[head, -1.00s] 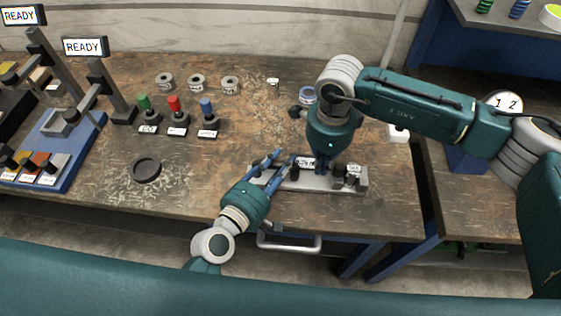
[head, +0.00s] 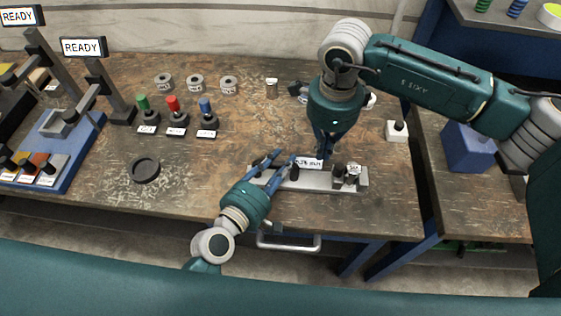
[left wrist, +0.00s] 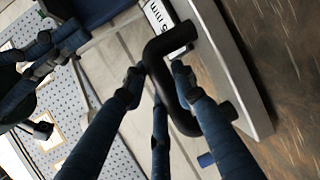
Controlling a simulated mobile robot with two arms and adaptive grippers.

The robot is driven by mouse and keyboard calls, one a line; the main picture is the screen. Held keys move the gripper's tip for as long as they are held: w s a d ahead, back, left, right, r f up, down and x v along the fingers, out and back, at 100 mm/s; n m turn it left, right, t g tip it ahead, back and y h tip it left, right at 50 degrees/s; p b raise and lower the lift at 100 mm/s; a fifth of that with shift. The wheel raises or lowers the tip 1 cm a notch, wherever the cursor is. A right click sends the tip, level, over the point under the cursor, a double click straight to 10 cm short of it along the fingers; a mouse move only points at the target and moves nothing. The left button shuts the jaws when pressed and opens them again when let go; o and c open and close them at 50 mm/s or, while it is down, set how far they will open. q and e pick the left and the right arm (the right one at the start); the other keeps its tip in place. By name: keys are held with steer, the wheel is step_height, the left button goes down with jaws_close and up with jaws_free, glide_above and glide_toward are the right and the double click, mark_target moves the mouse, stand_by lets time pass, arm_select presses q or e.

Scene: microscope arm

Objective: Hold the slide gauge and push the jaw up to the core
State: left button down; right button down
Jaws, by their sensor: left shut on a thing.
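My left gripper (head: 284,162) is at the gauge's left end. In the left wrist view, its fingers (left wrist: 155,80) are closed on the gauge's black bent handle (left wrist: 170,85). My right gripper (head: 326,152) points down just above and behind the bar; its fingertips look close together, but whether they are shut is unclear.
Green, red and blue knobs (head: 175,112) and several grey rings (head: 195,84) stand to the left. A dark round dish (head: 145,170) lies on the bench. A small white-topped piece (head: 271,88) is behind the gauge. A blue block (head: 468,148) is on the right-hand table.

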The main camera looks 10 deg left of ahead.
arm_select(q)
steer(key=shift+w+r, duration=0.1)
steer(key=shift+r, duration=0.2)
steer(key=c, duration=1.5)
jaws_free()
steer(key=shift+o, duration=1)
steer(key=shift+f, duration=0.1)
steer(key=shift+s+a, duration=0.25)
steer(key=shift+s, duration=0.35)
steer(key=v, duration=1.1)
